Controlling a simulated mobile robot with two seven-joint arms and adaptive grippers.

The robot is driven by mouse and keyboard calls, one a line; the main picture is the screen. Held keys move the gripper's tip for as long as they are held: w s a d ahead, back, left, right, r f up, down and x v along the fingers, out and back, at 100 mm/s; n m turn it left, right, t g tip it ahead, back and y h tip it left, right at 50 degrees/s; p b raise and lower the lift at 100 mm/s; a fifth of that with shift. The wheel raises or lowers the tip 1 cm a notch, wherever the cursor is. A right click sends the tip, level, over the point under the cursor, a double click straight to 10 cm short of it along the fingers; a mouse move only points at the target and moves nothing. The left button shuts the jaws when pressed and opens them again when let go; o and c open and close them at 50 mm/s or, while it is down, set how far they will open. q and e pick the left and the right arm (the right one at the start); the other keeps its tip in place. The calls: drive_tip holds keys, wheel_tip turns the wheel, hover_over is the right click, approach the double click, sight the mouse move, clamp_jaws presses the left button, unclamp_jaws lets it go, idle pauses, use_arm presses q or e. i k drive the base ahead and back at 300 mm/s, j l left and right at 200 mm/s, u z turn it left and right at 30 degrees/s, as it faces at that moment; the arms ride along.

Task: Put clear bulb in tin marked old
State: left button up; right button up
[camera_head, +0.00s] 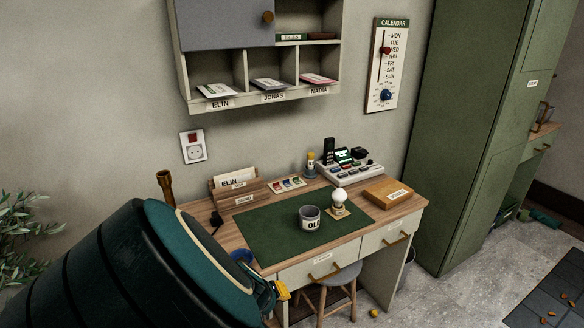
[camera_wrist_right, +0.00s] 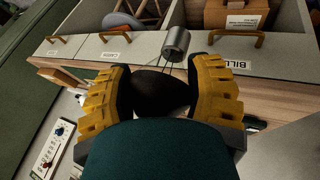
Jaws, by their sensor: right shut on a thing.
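My right gripper (camera_wrist_right: 162,88) is shut on the clear bulb. The bulb's grey metal cap (camera_wrist_right: 176,41) and thin inner wires stick out beyond the yellow fingers. Its glass is see-through and hard to make out. In the head view a yellow gripper part (camera_head: 283,291), which looks like my right one, shows at the desk's front left. The rest is hidden behind a large dark arm link. The grey tin marked OLD (camera_head: 309,217) stands upright on the green mat, apart from the gripper. I do not see my left gripper.
A white bulb (camera_head: 339,198) stands on a small holder right of the tin. A wooden box (camera_head: 388,192), a grey device (camera_head: 350,170) and a letter rack (camera_head: 236,186) sit around the green mat (camera_head: 265,222). A stool (camera_head: 330,282) stands at the desk front.

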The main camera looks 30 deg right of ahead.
sight(308, 224)
drive_tip(key=i+l+u, duration=0.15)
drive_tip(key=l+u, duration=0.2)
drive_tip(key=l, duration=0.4)
drive_tip(key=l+u, duration=0.35)
drive_tip(key=l, duration=0.35)
drive_tip(key=l+u, duration=0.3)
drive_tip(key=l, duration=0.45)
